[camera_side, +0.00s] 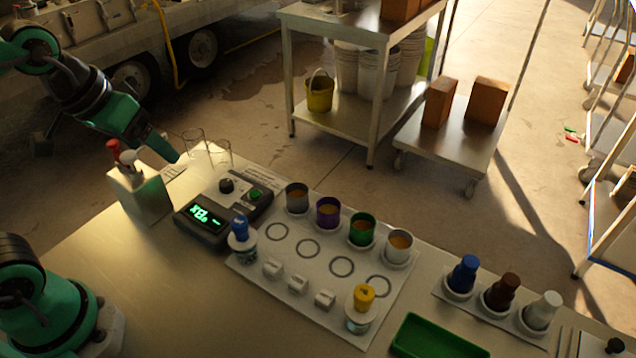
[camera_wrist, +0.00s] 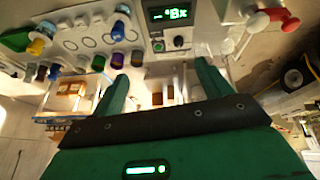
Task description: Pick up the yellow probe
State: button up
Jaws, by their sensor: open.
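The yellow probe (camera_side: 364,297) stands upright in a clear holder at the near right corner of a white board (camera_side: 318,262). In the wrist view the yellow probe (camera_wrist: 36,46) is small, at the upper left. My gripper (camera_side: 176,157) is at the upper left of the side view, far from the yellow probe and close to a light block with red and white handles. In the wrist view my gripper (camera_wrist: 162,80) shows two green fingers apart, with nothing held between them.
A blue probe (camera_side: 240,229) stands at the board's left corner. Several coloured cups line its far edge. A meter (camera_side: 212,214) with a green display is left of it. A green tray (camera_side: 432,338) and blue, brown and white bottles stand right. The handled block (camera_side: 140,192) is close to my gripper.

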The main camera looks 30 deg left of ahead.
jog(key=w+d+n+g, duration=0.2)
jog(key=w+d, duration=0.4)
jog(key=d, duration=0.2)
jog(key=n+g, duration=0.3)
jog(key=n, duration=0.3)
send_over(362, 306)
jog(key=w+a, duration=0.1)
jog(key=w, duration=0.1)
jog(key=shift+y, duration=0.3)
jog(key=f, duration=1.3)
jog(key=shift+s+f, duration=0.15)
jog(key=shift+s, duration=0.05)
jog(key=shift+s+d+f, duration=0.15)
jog(key=shift+f, duration=0.05)
jog(key=shift+d+f, duration=0.1)
jog(key=shift+f, duration=3.8)
